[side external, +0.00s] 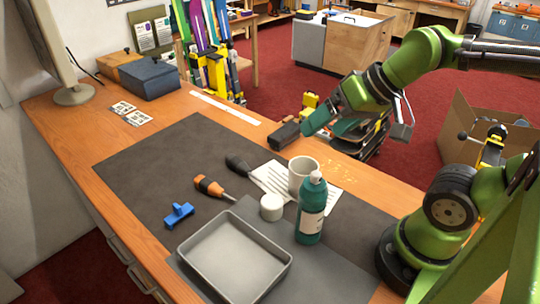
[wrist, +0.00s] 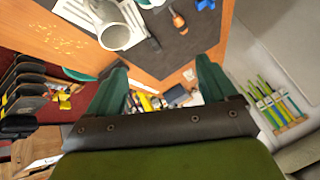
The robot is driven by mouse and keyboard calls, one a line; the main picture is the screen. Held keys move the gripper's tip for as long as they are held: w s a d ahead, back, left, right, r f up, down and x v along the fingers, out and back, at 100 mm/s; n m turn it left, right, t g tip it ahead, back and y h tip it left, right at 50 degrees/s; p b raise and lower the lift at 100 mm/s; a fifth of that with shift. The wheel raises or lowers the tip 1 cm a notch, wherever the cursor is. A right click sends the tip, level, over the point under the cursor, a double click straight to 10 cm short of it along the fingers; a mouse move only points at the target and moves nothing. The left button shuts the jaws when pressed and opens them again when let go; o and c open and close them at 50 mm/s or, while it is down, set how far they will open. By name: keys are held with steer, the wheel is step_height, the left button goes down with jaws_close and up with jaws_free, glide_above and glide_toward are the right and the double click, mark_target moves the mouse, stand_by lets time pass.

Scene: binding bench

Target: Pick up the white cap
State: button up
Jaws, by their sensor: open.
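The white cap (side external: 271,206), a short round white piece, stands on the dark mat (side external: 150,160) in the side view, between the grey tray and the green bottle. A small white shape at the top edge of the wrist view may be the cap, but it is cut off. My gripper (side external: 334,127) is above the far right edge of the bench, well away from the cap and higher than it. In the wrist view its teal fingers (wrist: 160,72) are spread apart with nothing between them.
A green bottle (side external: 311,212) stands right of the cap, and a white mug (side external: 303,172) behind it on striped paper. A grey tray (side external: 235,258), an orange-handled screwdriver (side external: 211,188) and a blue clamp-like piece (side external: 178,214) lie nearby. The mat's far left is clear.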

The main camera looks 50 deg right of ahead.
steer(key=n+g+h, duration=0.2)
steer(key=n+g, duration=0.5)
steer(key=n, duration=2.1)
glide_above(271, 202)
step_height(271, 202, down, 7)
steer(key=f, duration=1.1)
steer(key=shift+s+a+f, duration=0.15)
steer(key=shift+a, duration=0.05)
steer(key=shift+d+f, duration=0.2)
steer(key=shift+f, duration=2.5)
